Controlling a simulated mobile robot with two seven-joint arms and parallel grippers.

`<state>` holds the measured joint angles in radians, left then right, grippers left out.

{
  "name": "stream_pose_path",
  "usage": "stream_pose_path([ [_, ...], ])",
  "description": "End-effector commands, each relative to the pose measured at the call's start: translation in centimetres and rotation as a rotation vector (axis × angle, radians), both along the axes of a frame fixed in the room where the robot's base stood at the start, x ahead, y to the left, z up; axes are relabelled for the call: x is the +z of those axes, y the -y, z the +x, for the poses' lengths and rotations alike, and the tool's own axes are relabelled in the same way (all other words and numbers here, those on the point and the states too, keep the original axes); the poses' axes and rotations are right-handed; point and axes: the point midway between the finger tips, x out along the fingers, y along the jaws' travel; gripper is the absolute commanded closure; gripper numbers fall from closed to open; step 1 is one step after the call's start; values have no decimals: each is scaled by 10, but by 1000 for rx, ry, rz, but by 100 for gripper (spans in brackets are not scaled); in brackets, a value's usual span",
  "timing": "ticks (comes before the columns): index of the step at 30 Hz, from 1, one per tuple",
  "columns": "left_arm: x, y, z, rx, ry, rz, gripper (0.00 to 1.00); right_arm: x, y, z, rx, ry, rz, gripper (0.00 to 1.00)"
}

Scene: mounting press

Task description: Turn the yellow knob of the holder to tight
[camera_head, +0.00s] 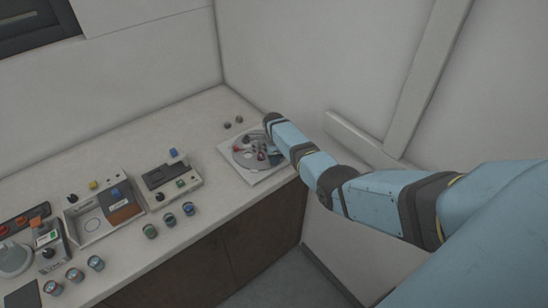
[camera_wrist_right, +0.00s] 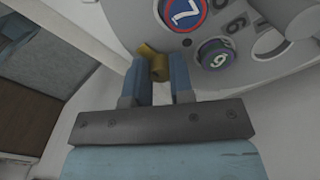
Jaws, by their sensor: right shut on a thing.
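The holder is a round grey disc (camera_head: 243,157) on a white square base at the right end of the counter. In the right wrist view its grey face (camera_wrist_right: 225,22) fills the upper right. The small yellow knob (camera_wrist_right: 159,67) sits at the holder's edge in that view. My right gripper (camera_wrist_right: 160,82) has its two fingers on either side of the knob and is shut on it. In the head view my right arm covers the disc's right part, and I cannot make out the knob there. My left gripper is not in view.
The disc carries numbered round pieces, one red and blue (camera_wrist_right: 183,12) and one green (camera_wrist_right: 215,56), close to my fingers. A black-and-grey device (camera_head: 170,178) and several small jars (camera_head: 188,208) stand to the left. A wall rises close on the right.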

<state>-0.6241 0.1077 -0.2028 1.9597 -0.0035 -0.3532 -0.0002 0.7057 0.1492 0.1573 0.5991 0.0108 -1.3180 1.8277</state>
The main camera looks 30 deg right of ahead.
Motion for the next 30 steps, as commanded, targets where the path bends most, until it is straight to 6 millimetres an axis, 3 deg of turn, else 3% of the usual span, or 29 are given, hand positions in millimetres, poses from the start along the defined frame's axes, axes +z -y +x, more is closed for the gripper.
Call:
stream_pose_path([
  [30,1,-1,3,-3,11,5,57,0,-1,1,-965,1,2,100],
])
